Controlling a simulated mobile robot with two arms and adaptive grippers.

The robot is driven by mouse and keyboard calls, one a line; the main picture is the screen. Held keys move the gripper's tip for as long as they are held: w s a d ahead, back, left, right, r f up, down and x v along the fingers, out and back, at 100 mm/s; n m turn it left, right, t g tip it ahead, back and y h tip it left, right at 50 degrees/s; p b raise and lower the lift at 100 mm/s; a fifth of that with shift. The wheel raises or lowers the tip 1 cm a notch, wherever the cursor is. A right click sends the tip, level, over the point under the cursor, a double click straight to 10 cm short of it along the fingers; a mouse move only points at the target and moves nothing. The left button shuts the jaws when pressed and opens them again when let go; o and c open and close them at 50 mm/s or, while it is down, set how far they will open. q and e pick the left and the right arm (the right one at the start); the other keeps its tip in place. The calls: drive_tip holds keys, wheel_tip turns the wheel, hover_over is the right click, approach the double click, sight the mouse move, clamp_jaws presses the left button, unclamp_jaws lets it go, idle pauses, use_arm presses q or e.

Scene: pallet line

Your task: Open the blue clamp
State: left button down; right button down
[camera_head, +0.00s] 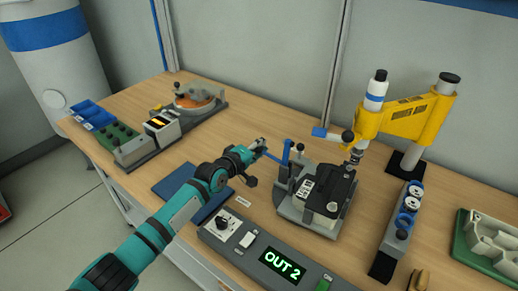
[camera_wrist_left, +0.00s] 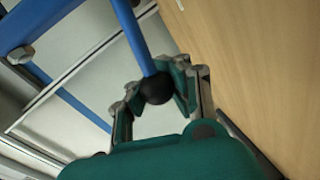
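The blue clamp (camera_head: 284,154) stands at the left side of a grey fixture (camera_head: 291,208). A blue bar of it reaches left to my left gripper (camera_head: 262,150). In the left wrist view, a blue lever (camera_wrist_left: 140,40) ends in a black ball knob (camera_wrist_left: 157,88). The fingers of my left gripper (camera_wrist_left: 160,92) close around this knob from both sides. A black part with a white label (camera_head: 333,186) sits in the fixture. My right gripper is not in view.
A yellow press (camera_head: 405,117) with a blue-tipped handle stands behind the fixture. A control box (camera_head: 250,248) showing "OUT 2" is in front. A blue mat (camera_head: 180,180) lies left. A green tray (camera_head: 468,250) and a grey block with dials (camera_head: 393,240) are right.

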use_arm(q)
drive_tip(key=shift+w+d+f+n+b, duration=0.1)
drive_tip(key=shift+d+f+n+b, duration=0.05)
drive_tip(key=shift+n+b, duration=0.3)
drive_tip(key=c, duration=1)
unclamp_jaws()
drive_tip(key=v, duration=1.2)
drive_tip(key=shift+f, duration=0.1)
